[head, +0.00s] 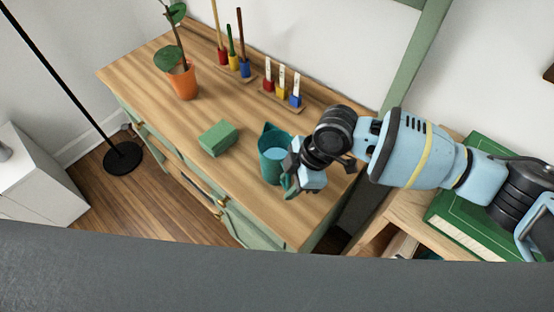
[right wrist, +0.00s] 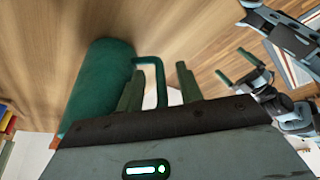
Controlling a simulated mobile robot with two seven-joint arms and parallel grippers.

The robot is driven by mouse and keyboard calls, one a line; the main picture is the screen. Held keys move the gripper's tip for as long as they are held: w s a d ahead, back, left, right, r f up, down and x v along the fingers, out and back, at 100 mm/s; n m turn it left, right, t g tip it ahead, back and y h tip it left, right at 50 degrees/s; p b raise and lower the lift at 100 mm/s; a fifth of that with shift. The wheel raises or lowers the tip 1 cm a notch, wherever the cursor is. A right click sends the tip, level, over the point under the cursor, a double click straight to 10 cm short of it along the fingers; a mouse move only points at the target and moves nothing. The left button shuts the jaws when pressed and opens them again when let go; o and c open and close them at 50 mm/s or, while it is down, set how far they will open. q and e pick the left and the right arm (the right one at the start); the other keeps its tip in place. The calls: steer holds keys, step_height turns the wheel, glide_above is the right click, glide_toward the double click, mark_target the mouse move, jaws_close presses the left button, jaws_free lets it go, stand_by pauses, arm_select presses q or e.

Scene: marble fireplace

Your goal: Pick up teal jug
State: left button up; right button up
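The teal jug (head: 268,160) stands upright on the wooden top of the green cabinet (head: 190,130), near its front right end. In the right wrist view the jug (right wrist: 100,85) is at the left, with its handle (right wrist: 150,62) towards my gripper. My right gripper (head: 288,184) is beside the jug. In the right wrist view its fingers (right wrist: 160,75) are apart, with the handle between them; I cannot tell whether either finger touches it. My left gripper (right wrist: 236,68) shows at the right of the right wrist view, open and empty.
A green block (head: 218,138) lies left of the jug. An orange potted plant (head: 184,82) and two racks of coloured pieces (head: 282,88) stand farther back. A large green book (head: 475,215) lies on a lower shelf at the right. The cabinet top's front left is clear.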

steer(key=shift+c, duration=0.4)
jaws_close()
arm_select(q)
steer(key=shift+r, duration=0.1)
arm_select(e)
steer(key=shift+r, duration=0.15)
steer(key=shift+w+r+p, duration=0.1)
steer(key=shift+r+p, duration=0.2)
steer(key=shift+r, duration=0.2)
step_height(320, 180, up, 3)
steer(key=shift+a+r+p, duration=0.1)
steer(key=shift+r+p, duration=0.1)
steer(key=shift+p, duration=0.65)
arm_select(q)
steer(key=w+r+t+p, duration=0.1)
steer(key=w+r+p, duration=0.2)
steer(key=w+r, duration=0.2)
step_height(320, 180, up, 2)
steer(key=shift+w+a+t, duration=0.25)
steer(key=shift+a+t, duration=0.15)
arm_select(e)
steer(key=s+a, duration=0.2)
steer(key=s, duration=0.5)
steer(key=s+a, duration=0.3)
steer(key=s, duration=0.5)
steer(key=shift+s+r, duration=0.15)
steer(key=shift+r, duration=0.05)
